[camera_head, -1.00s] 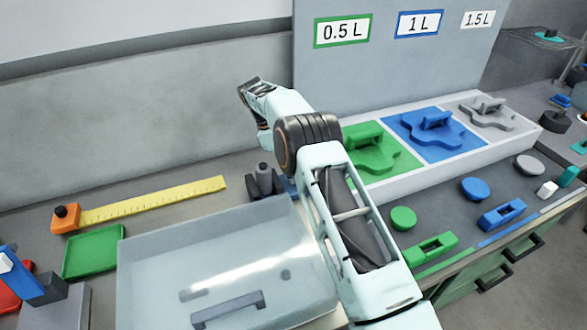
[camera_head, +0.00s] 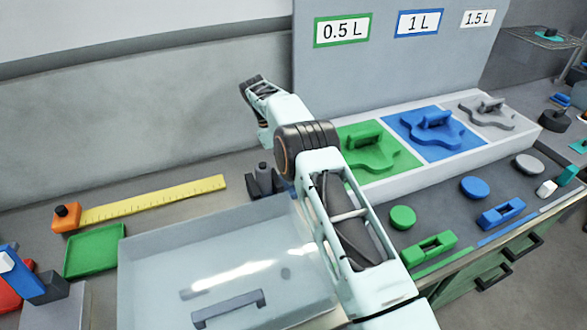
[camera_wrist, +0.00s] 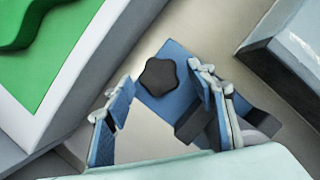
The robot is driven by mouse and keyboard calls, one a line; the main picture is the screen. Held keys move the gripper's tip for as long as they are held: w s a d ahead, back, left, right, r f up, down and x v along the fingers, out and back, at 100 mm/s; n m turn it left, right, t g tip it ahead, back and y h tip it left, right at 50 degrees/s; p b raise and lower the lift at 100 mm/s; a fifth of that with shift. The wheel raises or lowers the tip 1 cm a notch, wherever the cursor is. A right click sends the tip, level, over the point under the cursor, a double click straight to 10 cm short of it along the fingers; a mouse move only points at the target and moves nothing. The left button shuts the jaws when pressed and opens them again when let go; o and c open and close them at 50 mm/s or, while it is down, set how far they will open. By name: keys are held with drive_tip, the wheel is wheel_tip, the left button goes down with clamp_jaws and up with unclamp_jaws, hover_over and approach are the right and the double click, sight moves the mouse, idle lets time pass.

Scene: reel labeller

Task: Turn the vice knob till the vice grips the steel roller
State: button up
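The vice (camera_head: 260,182) stands on the bench behind the clear tray, partly hidden by my arm. In the wrist view its blue body (camera_wrist: 178,56) carries a dark star-shaped knob (camera_wrist: 160,78). My gripper (camera_wrist: 161,74) is open, with one blue-padded finger on each side of the knob. Gaps show between the fingers and the knob. A grey rounded end (camera_wrist: 262,122) beside the dark vice jaws (camera_wrist: 194,122) may be the steel roller; the right finger partly covers this area. Whether the jaws touch it cannot be told. My gripper is hidden in the head view.
A clear-walled tray (camera_head: 150,262) with a handle lies in front of the vice. A white stand (camera_head: 420,176) with green, blue and grey shapes is close on the right. A yellow ruler (camera_head: 150,200) and green dish (camera_head: 95,251) lie left.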

drive_tip(key=shift+r, duration=0.1)
wheel_tip(320, 180, up, 10)
idle(0.6)
